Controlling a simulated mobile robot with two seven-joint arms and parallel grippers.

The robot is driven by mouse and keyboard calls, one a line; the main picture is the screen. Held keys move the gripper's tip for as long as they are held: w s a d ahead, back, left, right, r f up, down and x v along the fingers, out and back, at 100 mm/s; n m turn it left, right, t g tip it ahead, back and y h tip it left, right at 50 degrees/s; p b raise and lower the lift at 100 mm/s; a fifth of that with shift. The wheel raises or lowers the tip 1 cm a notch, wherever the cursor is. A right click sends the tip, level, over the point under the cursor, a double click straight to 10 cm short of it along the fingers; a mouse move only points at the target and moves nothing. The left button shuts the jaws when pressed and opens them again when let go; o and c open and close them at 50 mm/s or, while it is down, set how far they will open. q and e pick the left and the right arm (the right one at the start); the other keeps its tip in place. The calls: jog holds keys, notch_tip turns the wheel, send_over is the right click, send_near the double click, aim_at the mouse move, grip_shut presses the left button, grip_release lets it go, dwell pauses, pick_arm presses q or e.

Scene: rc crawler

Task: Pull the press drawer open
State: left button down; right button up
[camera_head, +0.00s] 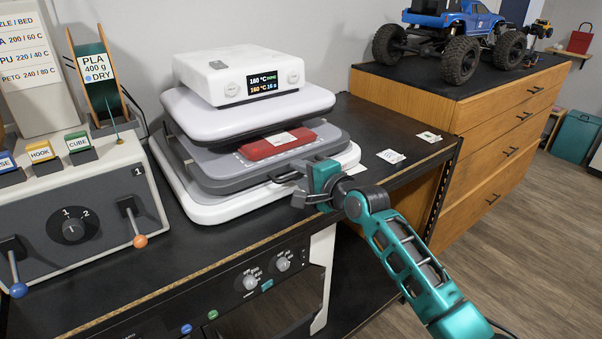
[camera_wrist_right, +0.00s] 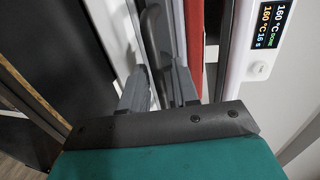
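The white and grey heat press (camera_head: 250,103) stands on the black bench. Its grey press drawer (camera_head: 222,172), with a red slab (camera_head: 278,142) on top, juts out beneath the white upper plate. The dark drawer handle (camera_head: 287,175) is at its front edge; it also shows in the right wrist view (camera_wrist_right: 154,38). My right gripper (camera_head: 299,192) is at the handle. In the right wrist view its two fingers (camera_wrist_right: 160,85) stand apart, one on each side of the handle; whether they touch it is unclear. My left gripper is out of view.
A grey control box (camera_head: 100,200) with levers stands left of the press. White labels (camera_head: 391,156) lie on the bench (camera_head: 385,178) to the right. A wooden drawer cabinet (camera_head: 480,130) carrying a blue truck (camera_head: 455,30) stands beyond. Open floor lies right.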

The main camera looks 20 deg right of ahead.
jog(key=shift+w+a, duration=0.1)
jog(key=shift+w, duration=0.1)
grip_shut()
dwell(0.5)
